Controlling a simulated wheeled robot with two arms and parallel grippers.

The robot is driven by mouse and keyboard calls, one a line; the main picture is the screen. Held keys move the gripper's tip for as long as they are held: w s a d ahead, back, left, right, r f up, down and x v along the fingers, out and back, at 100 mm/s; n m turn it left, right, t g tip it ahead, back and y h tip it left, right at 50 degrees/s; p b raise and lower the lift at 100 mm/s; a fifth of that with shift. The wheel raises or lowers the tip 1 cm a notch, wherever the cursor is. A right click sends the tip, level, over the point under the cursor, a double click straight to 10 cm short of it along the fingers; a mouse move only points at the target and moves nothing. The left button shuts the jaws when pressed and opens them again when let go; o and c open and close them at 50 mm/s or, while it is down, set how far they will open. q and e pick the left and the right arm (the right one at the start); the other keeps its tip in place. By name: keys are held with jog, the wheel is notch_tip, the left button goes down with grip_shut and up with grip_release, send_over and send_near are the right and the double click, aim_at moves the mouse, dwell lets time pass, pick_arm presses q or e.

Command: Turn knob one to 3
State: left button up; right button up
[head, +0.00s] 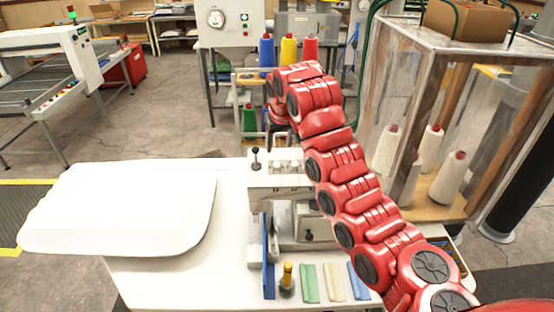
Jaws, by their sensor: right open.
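A pale sewing machine (280,186) stands on the white table. A small black knob (255,153) stands on top of its left end, with pale small parts beside it to the right. My right arm reaches up from the lower right across the machine and bends down at its far end. My right gripper (275,140) is open, just above and behind the machine top, to the right of the black knob and apart from it in the picture. No number marks are readable on the knob. My arm hides the right part of the machine. My left gripper is out of view.
A white pillow (120,207) lies on the left of the white table (160,288). A clear-walled cabinet (425,200) with thread cones stands at right. Coloured spools (289,50) stand behind.

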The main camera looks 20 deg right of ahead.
aim_at(277, 164)
jog(key=p+x, duration=0.4)
jog(key=x, duration=0.5)
jog(key=shift+f, duration=0.3)
jog(key=shift+w+f, duration=0.1)
jog(key=shift+f, duration=0.2)
grip_shut()
